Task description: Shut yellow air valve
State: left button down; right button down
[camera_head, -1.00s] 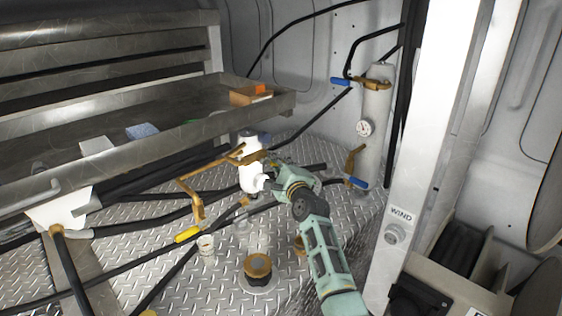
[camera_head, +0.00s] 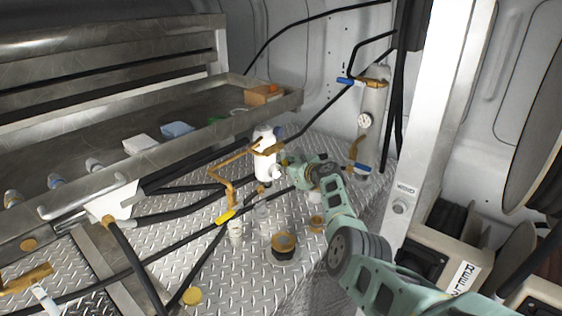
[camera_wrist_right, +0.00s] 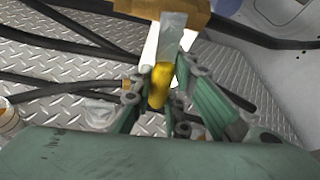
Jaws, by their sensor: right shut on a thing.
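A yellow valve handle (camera_wrist_right: 159,86) on a flat metal lever sits between the fingers of my right gripper (camera_wrist_right: 160,92) in the right wrist view. The lever runs up toward a brass fitting (camera_wrist_right: 150,8). The gripper is shut on the yellow handle. In the head view my right gripper (camera_head: 287,164) is just right of a white cylinder (camera_head: 265,140) with brass fittings, and it hides the held handle there. My left gripper is not in view.
A metal shelf tray (camera_head: 210,135) runs along the left and back. Black hoses (camera_head: 190,215) cross the tread-plate floor. A white post (camera_head: 415,130) stands right of my arm.

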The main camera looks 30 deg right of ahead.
jog(key=shift+s+a+r+m, duration=0.1)
jog(key=shift+a+m, duration=0.15)
jog(key=shift+m, duration=0.25)
jog(key=shift+a+y+p, duration=0.1)
jog(key=shift+y+p, duration=0.2)
jog(key=shift+p, duration=0.05)
jog(key=shift+s+a+m+g, duration=0.1)
jog(key=shift+a+m+g, duration=0.05)
jog(key=shift+m+g, duration=0.2)
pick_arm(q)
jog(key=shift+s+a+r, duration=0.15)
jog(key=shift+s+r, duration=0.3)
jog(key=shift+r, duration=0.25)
pick_arm(e)
jog(key=shift+a+f, duration=0.1)
jog(key=shift+f, duration=0.1)
jog(key=shift+a+f+y, duration=0.1)
jog(key=shift+y, duration=0.2)
jog(key=c, duration=1.7)
grip_release()
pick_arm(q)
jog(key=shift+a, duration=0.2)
pick_arm(e)
jog(key=shift+s, duration=0.1)
